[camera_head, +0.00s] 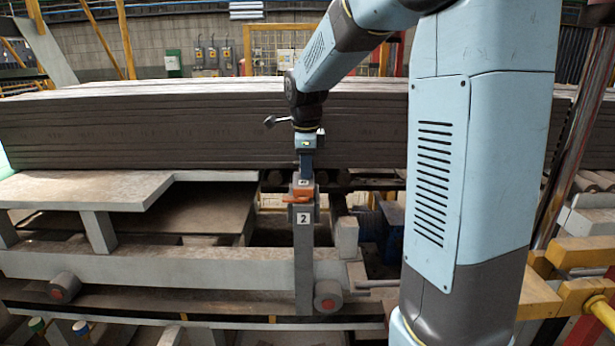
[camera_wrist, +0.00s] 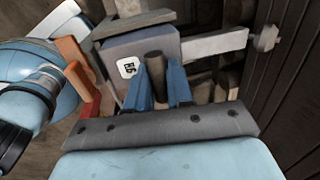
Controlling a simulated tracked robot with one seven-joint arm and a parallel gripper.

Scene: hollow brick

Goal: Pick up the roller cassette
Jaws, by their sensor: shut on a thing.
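The roller cassette shows in the wrist view as a grey block (camera_wrist: 131,48) with a white label; the label's marking is hard to read. A dark round-ended handle (camera_wrist: 154,66) stands up from it between my blue fingers. My gripper (camera_wrist: 156,82) is shut on this handle. In the head view my gripper (camera_head: 306,165) points straight down above the grey post marked 2 (camera_head: 303,250). A small labelled part of the cassette (camera_head: 304,183) shows just under the fingers, at the top of the post. Whether it touches the post is unclear.
An orange lever (camera_head: 300,194) sits at the post top; orange parts also show left of the block in the wrist view (camera_wrist: 78,62). A stack of dark slabs (camera_head: 140,125) lies behind. A pale ledge (camera_head: 80,190) is at left, yellow rails (camera_head: 575,252) at right.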

